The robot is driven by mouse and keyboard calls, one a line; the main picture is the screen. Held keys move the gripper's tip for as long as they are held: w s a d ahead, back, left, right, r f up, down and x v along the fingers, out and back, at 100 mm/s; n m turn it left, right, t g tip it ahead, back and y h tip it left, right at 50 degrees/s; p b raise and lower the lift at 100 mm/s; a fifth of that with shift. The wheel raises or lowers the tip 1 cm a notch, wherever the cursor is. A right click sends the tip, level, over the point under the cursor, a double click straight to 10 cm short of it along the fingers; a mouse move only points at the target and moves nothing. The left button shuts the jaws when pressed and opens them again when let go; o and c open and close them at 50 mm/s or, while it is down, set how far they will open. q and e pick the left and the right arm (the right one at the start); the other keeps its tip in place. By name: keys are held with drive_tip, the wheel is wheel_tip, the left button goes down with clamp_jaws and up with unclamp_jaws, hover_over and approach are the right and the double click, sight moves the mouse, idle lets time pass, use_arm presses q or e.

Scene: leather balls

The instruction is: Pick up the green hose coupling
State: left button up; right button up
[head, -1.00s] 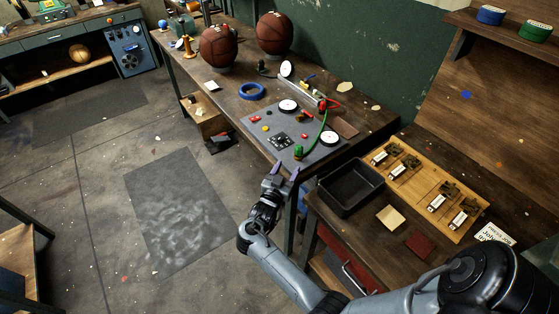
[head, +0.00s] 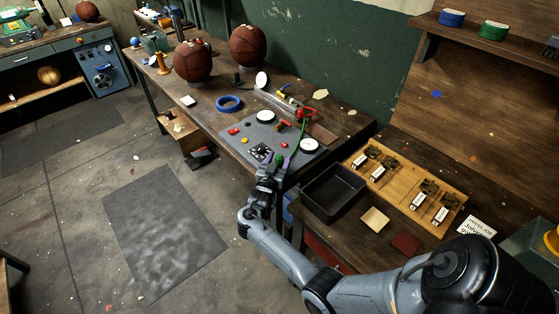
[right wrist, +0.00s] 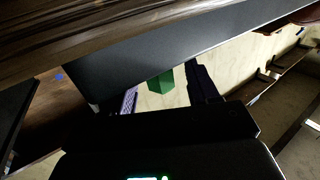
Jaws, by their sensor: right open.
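The green hose coupling (head: 279,157) is at the near end of a thin green hose (head: 301,138), by the front edge of the grey mat (head: 236,132). My right gripper (head: 275,163) is at the bench's front edge, right at the coupling. In the right wrist view, the green coupling (right wrist: 160,83) shows between the two spread fingers of my right gripper (right wrist: 163,88), with gaps beside it. The fingers appear open and not closed on it. My left gripper is out of view.
White discs (head: 309,145), small red and yellow parts and a black-and-white patterned square (head: 261,152) lie on the mat. A black tray (head: 334,190) and a wooden board (head: 410,187) stand to the right.

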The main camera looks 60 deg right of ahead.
sight(279, 156)
drive_tip(key=shift+w+d, duration=0.15)
drive_tip(key=shift+d, duration=0.25)
drive_tip(key=c, duration=1)
wheel_tip(279, 156, up, 9)
drive_tip(key=shift+f+p, duration=0.2)
drive_tip(key=shift+p, duration=0.65)
drive_tip(key=shift+r, duration=0.3)
